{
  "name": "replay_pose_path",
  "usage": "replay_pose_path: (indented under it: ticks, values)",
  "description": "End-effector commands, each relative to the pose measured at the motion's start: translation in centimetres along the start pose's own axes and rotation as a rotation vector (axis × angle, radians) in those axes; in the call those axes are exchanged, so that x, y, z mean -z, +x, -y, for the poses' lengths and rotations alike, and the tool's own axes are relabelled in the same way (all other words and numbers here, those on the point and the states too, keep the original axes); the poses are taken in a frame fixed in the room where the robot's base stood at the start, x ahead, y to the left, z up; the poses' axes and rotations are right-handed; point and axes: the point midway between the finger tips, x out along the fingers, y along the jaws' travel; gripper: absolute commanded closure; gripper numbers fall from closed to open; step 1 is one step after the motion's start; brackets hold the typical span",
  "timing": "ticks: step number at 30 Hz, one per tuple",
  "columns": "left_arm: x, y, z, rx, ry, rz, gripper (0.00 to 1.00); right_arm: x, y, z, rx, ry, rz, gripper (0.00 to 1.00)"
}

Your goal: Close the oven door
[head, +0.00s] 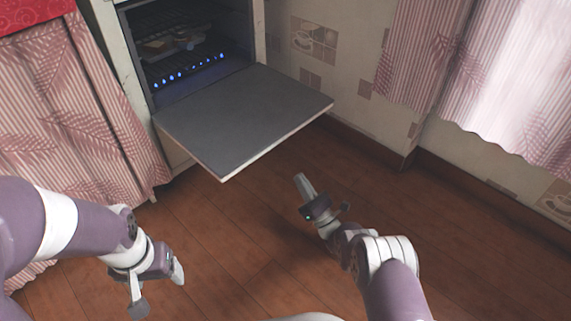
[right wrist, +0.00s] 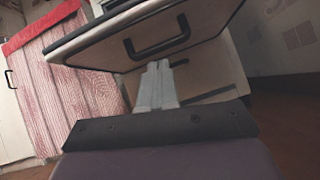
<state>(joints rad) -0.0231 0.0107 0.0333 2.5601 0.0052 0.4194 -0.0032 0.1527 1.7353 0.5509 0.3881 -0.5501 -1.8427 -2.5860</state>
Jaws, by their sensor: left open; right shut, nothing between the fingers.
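The oven door (head: 245,112) hangs open, folded down and roughly level, in front of the oven (head: 185,45) in the head view. In the right wrist view the door's outer face (right wrist: 205,30) shows from below, with a dark handle (right wrist: 158,38). My right gripper (head: 303,180) is shut and empty, below and in front of the door's near right edge. In the right wrist view its fingers (right wrist: 157,85) point toward the door's underside; I cannot tell whether they touch it. My left gripper (head: 158,290) is open and empty, low at the left, apart from the door.
Blue flames (head: 190,72) burn inside the oven, below a rack with some items (head: 170,42). A striped pink curtain (head: 75,110) hangs left of the oven. Pink curtains (head: 430,50) hang at the right. The wooden floor (head: 240,240) before the door is clear.

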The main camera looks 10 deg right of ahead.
Motion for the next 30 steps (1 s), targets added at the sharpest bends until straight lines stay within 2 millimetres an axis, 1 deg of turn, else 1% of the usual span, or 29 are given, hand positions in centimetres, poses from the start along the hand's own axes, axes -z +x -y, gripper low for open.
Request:
replay_pose_path:
  ticks: [1,3,5,7,11,15,18,21,25,30]
  values:
    - [0.0,0.0,0.0,0.0,0.0,-0.001,0.26,-0.9,0.0,-0.8,-0.04,-0.079,0.049,1.0]
    - [0.0,0.0,0.0,0.0,0.0,-0.001,0.26,-1.8,-0.1,-1.5,-0.076,-0.161,0.1,1.0]
    - [0.0,0.1,0.0,0.0,0.0,-0.001,0.26,-2.1,0.2,-1.8,-0.088,-0.19,0.12,1.0]
    - [0.0,0.2,0.0,0.0,0.0,-0.001,0.26,-2.3,0.9,-1.9,-0.091,-0.197,0.124,1.0]
    - [-0.1,0.9,0.0,0.0,0.0,0.0,0.26,-2.4,3.2,-2.1,-0.09,-0.195,0.123,1.0]
    - [-0.2,1.7,0.0,0.0,0.0,0.0,0.26,-2.7,6.0,-2.3,-0.089,-0.195,0.123,1.0]
    - [-0.3,2.2,0.0,0.0,0.0,0.0,0.26,-2.9,7.6,-2.5,-0.089,-0.194,0.123,1.0]
    - [-0.3,2.7,0.0,0.0,0.0,0.0,0.26,-3.0,8.8,-2.5,-0.087,-0.193,0.121,1.0]
    - [-0.3,2.9,0.0,0.0,0.0,0.0,0.26,-3.2,9.7,-2.7,-0.087,-0.193,0.121,1.0]
    - [-0.3,2.8,0.0,0.0,0.0,0.0,0.26,-3.3,9.9,-2.7,-0.086,-0.192,0.119,1.0]
